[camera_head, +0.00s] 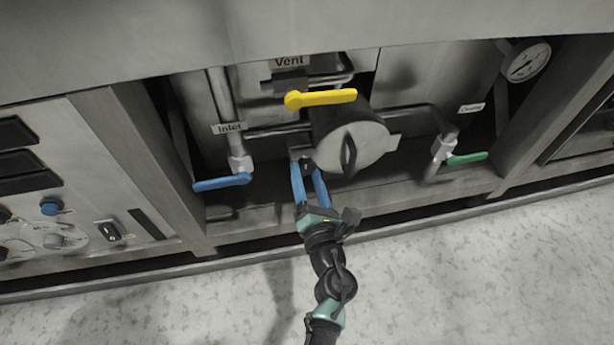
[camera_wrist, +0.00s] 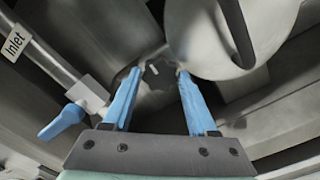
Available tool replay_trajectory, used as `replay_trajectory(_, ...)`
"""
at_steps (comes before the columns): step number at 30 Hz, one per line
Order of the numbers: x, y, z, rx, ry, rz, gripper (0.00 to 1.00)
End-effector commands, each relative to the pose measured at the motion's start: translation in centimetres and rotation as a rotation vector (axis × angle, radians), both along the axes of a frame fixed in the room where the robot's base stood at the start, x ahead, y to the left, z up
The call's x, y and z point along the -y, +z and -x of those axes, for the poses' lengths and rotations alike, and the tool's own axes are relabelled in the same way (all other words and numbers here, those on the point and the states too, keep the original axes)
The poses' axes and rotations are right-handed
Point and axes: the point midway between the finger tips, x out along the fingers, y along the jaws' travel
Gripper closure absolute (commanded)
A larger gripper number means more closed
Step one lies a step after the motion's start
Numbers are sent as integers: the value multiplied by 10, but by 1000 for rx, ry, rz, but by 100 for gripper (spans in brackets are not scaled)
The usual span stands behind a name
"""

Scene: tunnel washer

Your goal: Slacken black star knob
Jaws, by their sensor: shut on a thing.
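The black star knob (camera_head: 307,163) sits at the lower left edge of the round grey housing. It also shows in the wrist view as a dark knob (camera_wrist: 158,74) with a small pale mark, ahead of my fingers. My gripper (camera_head: 305,170) reaches up from below with its two blue fingers around the knob. In the wrist view my gripper (camera_wrist: 158,78) has one fingertip on each side of the knob, shut on it. The fingers partly hide the knob in the head view.
The round cover (camera_head: 350,148) with a black handle is close on the right. A yellow lever (camera_head: 320,98) is above, a blue inlet lever (camera_head: 222,182) left, a green lever (camera_head: 467,158) right. A panel edge (camera_head: 270,228) runs below; the floor in front is clear.

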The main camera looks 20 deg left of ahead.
Motion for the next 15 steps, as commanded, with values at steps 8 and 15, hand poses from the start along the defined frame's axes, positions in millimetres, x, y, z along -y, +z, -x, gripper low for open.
replay_trajectory(8, 0, 0, 0, 26, -1, 38, 97)
replay_trajectory(15, 0, 0, 0, 27, -1, 42, 97)
